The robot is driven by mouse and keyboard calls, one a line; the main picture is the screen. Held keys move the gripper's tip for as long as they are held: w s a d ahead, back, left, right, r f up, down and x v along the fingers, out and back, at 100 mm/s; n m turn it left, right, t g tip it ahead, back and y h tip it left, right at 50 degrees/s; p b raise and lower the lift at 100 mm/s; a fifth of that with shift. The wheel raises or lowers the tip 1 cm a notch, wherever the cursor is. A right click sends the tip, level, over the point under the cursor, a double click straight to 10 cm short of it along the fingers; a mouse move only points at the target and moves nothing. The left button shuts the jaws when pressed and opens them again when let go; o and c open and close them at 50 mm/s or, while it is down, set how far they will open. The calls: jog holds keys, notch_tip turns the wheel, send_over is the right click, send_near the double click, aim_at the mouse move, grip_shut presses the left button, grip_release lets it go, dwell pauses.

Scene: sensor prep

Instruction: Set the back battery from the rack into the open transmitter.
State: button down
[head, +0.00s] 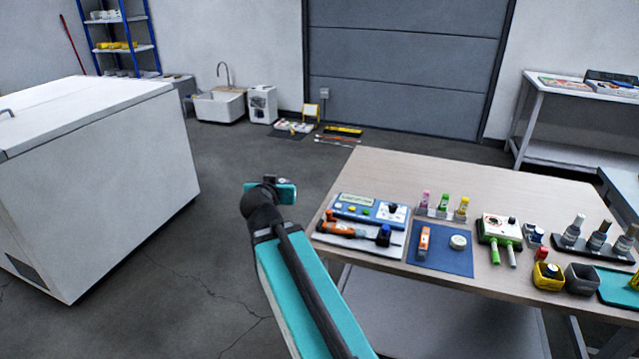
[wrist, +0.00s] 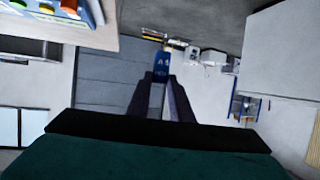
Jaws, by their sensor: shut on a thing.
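My gripper (wrist: 160,82) is shut on a small blue battery (wrist: 161,68) with pale lettering. The battery sticks out past the fingertips in the wrist view. In the head view my arm's teal end hangs in the air left of the table, and the fingers and battery are not made out there. A pale rack (head: 440,213) on the table holds pink, green and yellow-topped pieces. A dark rack (head: 590,247) at the right holds grey bottle-like pieces. I cannot tell which piece on the table is the open transmitter; an orange device (head: 424,242) lies on a blue mat (head: 455,262).
The wooden table (head: 400,170) is bare toward the back. A blue instrument (head: 370,212) and an orange tool (head: 345,231) lie at its left front. A white chest (head: 110,180) stands left across clear floor.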

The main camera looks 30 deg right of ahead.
jog(key=w+a+r+n+t+y, duration=0.1)
jog(key=w+a+r+n+y, duration=0.1)
jog(key=a, duration=0.7)
jog(key=w+a+r+n+t+y, duration=0.1)
jog(key=w+a+r+n+y, duration=0.2)
jog(key=a, duration=0.5)
jog(key=shift+w+a+n+t+y, duration=0.45)
jog(key=shift+n+y, duration=0.65)
jog(key=shift+y, duration=0.5)
jog(key=shift+d, duration=0.15)
